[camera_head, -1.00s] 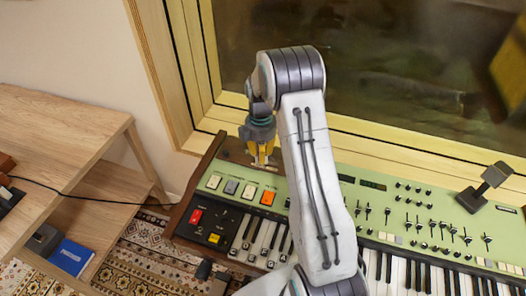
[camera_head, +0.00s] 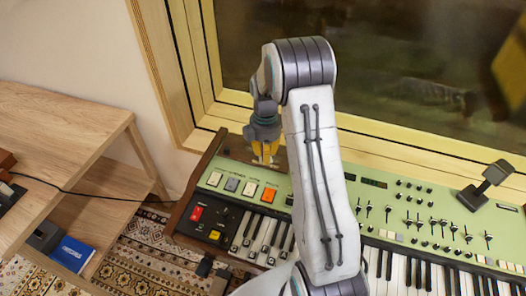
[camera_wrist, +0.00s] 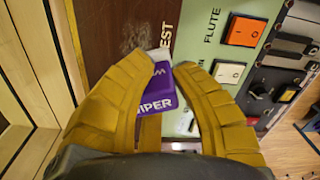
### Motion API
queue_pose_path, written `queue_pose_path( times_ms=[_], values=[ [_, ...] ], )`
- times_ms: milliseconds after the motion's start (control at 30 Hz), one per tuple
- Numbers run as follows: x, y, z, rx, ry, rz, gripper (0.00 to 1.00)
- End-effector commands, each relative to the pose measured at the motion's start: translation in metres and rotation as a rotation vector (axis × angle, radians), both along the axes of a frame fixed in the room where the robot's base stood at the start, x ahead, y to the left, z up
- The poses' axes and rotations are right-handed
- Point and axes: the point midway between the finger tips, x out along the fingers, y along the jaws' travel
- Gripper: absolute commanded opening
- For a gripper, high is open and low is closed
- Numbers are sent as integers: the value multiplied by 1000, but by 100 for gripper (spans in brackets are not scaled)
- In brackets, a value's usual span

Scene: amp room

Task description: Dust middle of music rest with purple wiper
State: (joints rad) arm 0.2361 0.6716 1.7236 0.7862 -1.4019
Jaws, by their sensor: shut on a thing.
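The purple wiper (camera_wrist: 160,94), with white lettering and a pale edge, is between the two yellow fingers of my gripper (camera_wrist: 160,72) in the wrist view. My gripper is shut on it. The music rest (camera_wrist: 112,30) is a dark brown panel marked "REST", just beyond and under the wiper. A grey wispy patch of dust (camera_wrist: 134,36) shows on it just past the wiper's pale edge. In the head view my gripper (camera_head: 264,159) points down over the music rest (camera_head: 236,147) at the keyboard's back left. I cannot tell whether the wiper touches the panel.
The green keyboard (camera_head: 400,200) has an orange switch (camera_head: 269,194) and other switches close in front of my gripper. A wooden window frame (camera_head: 380,152) runs behind it. A wooden desk (camera_head: 60,130) stands at left. A small dark stand (camera_head: 485,187) is at right.

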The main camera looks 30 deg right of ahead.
Motion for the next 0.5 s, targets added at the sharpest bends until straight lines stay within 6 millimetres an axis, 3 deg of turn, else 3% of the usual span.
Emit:
queue_pose_path(
  times_ms=[33,500],
  values=[
    [3,-3,-18,0,1,-1,0],
    [20,-21,-20,1,1,-1,0]
  ],
)
